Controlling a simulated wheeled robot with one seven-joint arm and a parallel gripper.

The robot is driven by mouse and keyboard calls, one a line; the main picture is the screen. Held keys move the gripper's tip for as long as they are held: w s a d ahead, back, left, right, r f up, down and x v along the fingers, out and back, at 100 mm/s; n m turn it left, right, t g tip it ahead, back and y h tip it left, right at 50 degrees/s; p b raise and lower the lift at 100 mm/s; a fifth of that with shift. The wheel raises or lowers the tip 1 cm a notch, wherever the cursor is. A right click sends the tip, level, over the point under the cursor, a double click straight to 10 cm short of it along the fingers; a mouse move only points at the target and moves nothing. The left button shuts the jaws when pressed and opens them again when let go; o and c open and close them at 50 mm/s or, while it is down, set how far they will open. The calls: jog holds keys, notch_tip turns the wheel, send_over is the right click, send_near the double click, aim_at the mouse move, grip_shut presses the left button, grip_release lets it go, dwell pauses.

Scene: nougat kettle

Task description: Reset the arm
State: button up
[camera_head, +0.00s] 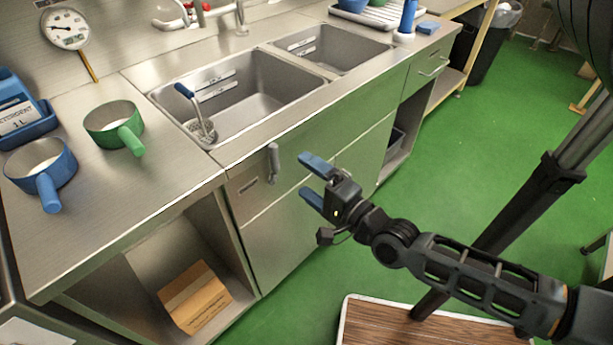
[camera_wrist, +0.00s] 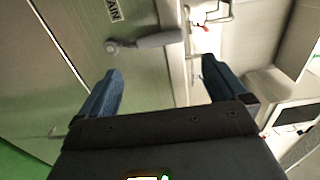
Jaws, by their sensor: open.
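My gripper (camera_head: 312,180) is held in the air in front of the steel sink cabinet (camera_head: 300,205). Its two blue fingers are spread apart with nothing between them. In the wrist view the open fingers of my gripper (camera_wrist: 162,90) frame the cabinet front, with a grey lever handle (camera_wrist: 150,40) beyond them. That grey handle (camera_head: 273,163) also shows in the head view, left of the fingers and apart from them. My arm (camera_head: 470,270) reaches in from the lower right.
A blue-handled tool (camera_head: 195,110) stands in the left sink basin. A cardboard box (camera_head: 195,297) sits on the lower shelf. A wood-look board (camera_head: 390,325) lies below my arm.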

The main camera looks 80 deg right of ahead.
dwell(0.4)
jog(key=s+a+r+n+y, duration=0.3)
jog(key=a+n, duration=0.4)
jog(key=n, duration=0.1)
jog(key=s+a+r+n+y, duration=0.3)
jog(key=a+n, duration=0.5)
jog(key=s+a+r+n+y, duration=0.3)
jog(key=a+n, duration=0.5)
jog(key=shift+n+y, duration=0.3)
